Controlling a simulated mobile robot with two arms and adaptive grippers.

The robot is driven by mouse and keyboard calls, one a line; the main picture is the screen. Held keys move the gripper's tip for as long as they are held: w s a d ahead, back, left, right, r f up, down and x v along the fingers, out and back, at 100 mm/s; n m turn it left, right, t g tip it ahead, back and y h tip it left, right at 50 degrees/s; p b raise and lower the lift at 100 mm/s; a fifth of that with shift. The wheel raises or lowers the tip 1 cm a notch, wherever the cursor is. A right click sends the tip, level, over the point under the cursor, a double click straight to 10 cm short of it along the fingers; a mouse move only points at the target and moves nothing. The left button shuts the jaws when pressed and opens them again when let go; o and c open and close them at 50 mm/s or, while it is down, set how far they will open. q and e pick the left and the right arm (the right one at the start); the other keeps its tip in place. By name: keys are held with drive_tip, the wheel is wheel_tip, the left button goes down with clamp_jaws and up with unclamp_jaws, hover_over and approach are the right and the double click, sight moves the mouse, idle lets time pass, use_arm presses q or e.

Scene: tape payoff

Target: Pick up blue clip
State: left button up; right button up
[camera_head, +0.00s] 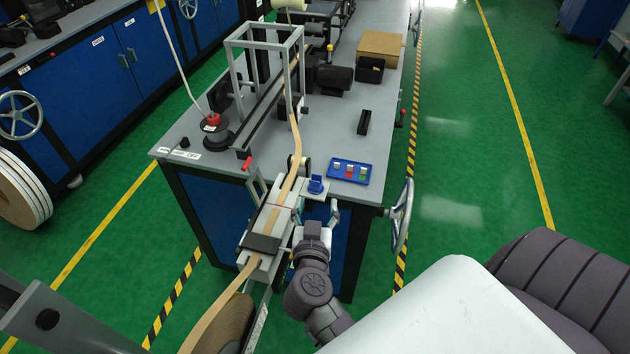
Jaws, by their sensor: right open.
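The blue clip (316,186) is a small blue piece at the front edge of the grey table, just right of the tape guide. My right gripper (319,207) is just below and in front of it, with its fingers spread apart. The fingers stand either side below the clip; whether they touch it, I cannot tell. My left gripper is not in view.
A blue tray (349,171) with small coloured pieces lies right of the clip. The tape guide (275,218) with brown tape stands close left of my right gripper. A handwheel (402,216) sticks out at the table's right corner. A black holder (364,122) stands farther back.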

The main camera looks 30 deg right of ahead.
sight(315, 186)
drive_tip(key=x, duration=0.4)
drive_tip(key=shift+w+d+f, duration=0.1)
drive_tip(key=shift+w+d, duration=0.1)
drive_tip(key=shift+w, duration=0.15)
drive_tip(key=x, duration=0.3)
drive_tip(key=f+x, duration=0.1)
drive_tip(key=x, duration=0.1)
drive_tip(key=shift+w+a, duration=0.25)
drive_tip(key=shift+w, duration=0.05)
drive_tip(key=shift+s+r, duration=0.1)
drive_tip(key=shift+c, duration=0.7)
drive_tip(key=c, duration=1)
